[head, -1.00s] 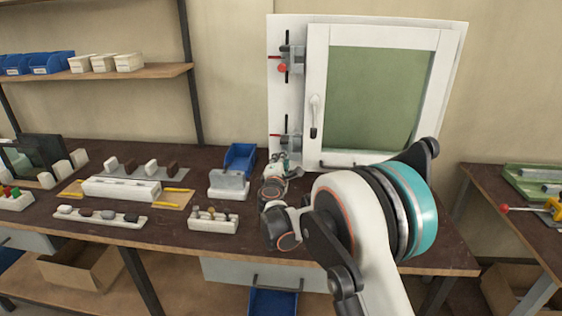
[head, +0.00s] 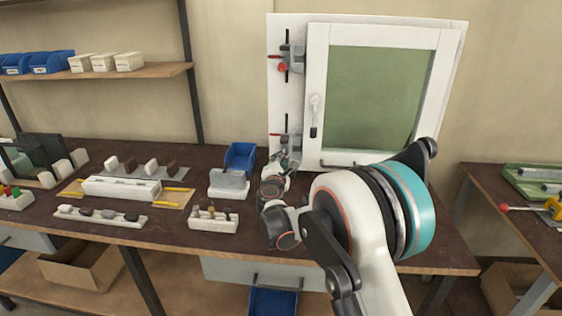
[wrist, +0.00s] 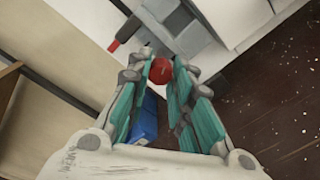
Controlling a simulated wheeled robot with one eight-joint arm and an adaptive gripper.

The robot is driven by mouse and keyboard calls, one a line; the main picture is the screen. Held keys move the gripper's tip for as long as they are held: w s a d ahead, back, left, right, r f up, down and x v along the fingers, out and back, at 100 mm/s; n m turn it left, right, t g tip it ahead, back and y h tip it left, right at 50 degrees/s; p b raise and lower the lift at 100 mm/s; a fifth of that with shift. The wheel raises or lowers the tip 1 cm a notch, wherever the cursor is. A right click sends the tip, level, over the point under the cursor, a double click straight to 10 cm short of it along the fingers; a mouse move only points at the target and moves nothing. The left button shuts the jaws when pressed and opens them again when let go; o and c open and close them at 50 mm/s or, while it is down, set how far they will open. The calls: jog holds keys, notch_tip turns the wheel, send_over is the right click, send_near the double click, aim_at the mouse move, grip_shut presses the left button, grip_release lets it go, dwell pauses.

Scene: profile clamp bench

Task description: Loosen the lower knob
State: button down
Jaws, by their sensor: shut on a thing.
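The lower clamp (head: 287,140) is fixed to the white board left of the window frame, with a red-tipped handle pointing left. Its round red knob (wrist: 161,70) shows in the wrist view between the tips of my gripper (wrist: 161,74). The two teal-padded fingers are closed on the knob from both sides. In the head view my gripper (head: 284,160) is just below the lower clamp and hides the knob. The upper clamp (head: 292,58) has its own red knob (head: 282,68), untouched.
The white window frame (head: 429,95) stands right of the clamps, close to my arm. A blue bin (head: 241,155), a grey block in a white holder (head: 229,184) and a rack of small tools (head: 213,220) stand left on the dark bench (head: 170,240).

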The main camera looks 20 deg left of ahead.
jog(key=c, duration=1.4)
grip_release()
jog(key=shift+s, duration=0.1)
jog(key=v, duration=1.2)
